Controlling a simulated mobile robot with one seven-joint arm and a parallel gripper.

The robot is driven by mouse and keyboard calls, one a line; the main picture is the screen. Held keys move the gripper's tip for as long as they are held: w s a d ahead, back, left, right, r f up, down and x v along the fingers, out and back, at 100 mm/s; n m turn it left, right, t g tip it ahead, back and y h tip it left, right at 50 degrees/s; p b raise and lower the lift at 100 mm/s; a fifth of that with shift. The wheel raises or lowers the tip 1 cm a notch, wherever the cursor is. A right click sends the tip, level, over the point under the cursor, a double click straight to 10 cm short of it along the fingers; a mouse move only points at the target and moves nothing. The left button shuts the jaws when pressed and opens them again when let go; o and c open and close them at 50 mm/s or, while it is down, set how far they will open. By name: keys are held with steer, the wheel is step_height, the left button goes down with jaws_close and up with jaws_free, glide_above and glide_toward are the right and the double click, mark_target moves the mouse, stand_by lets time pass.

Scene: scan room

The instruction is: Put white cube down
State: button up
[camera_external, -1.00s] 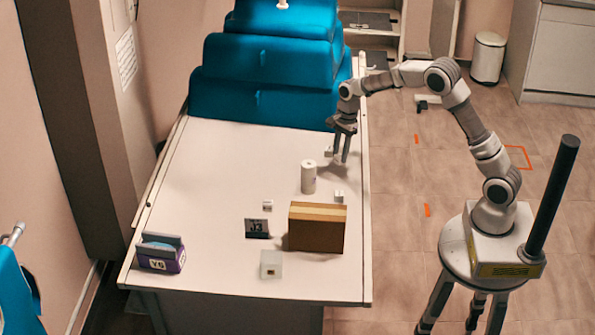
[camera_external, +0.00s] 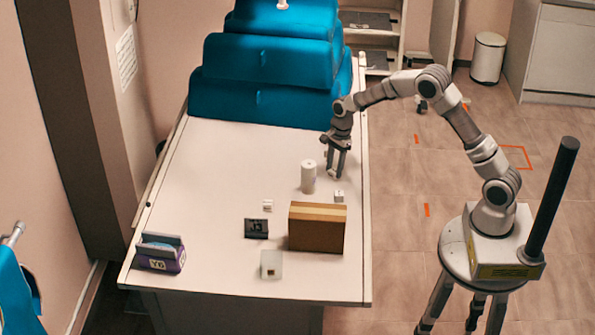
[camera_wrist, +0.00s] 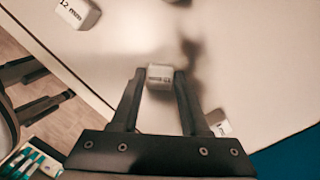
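In the outside view the held cube is too small to make out clearly.
A white cube marked 12 mm (camera_wrist: 75,11) stands close by; another white block (camera_wrist: 219,122) is near the right finger. The white cylinder (camera_external: 308,177), brown box (camera_external: 316,229), dark J3 block (camera_external: 256,229) and pale cube (camera_external: 271,264) stand nearer the camera. The table's left middle is clear.

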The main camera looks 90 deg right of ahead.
steer(key=shift+o, duration=1.3)
steer(key=shift+r, duration=0.15)
